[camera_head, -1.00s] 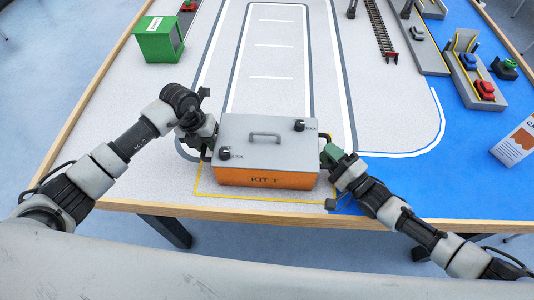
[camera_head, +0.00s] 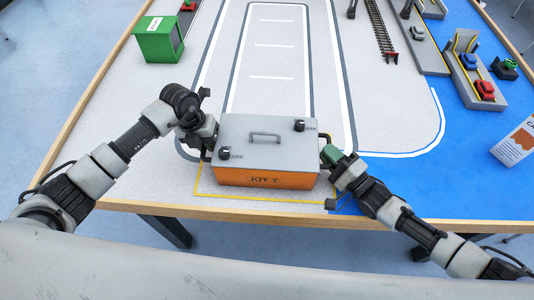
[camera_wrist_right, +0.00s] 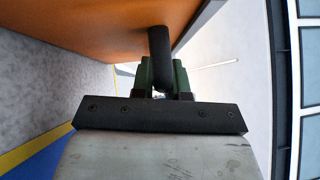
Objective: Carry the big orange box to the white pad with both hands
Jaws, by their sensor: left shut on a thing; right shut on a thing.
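The big orange box (camera_head: 265,180) has a grey lid with a grey handle and dark latches, and "KIT" lettering on its front. It is level at the table's front edge, over a yellow outline. My left gripper (camera_head: 209,145) is at its left side, shut on it; its fingers are mostly hidden. My right gripper (camera_head: 327,154) is at its right side. In the right wrist view, its green fingers (camera_wrist_right: 162,75) are shut on a dark side handle (camera_wrist_right: 160,50) below the orange wall. I cannot pick out a separate white pad, nor tell whether the box touches the table.
A green container (camera_head: 158,38) stands at the far left. A track piece (camera_head: 381,28) and crane models with small cars (camera_head: 485,90) are at the back right. A white and orange carton (camera_head: 518,142) is at the right. The white-lined lanes (camera_head: 275,90) behind the box are clear.

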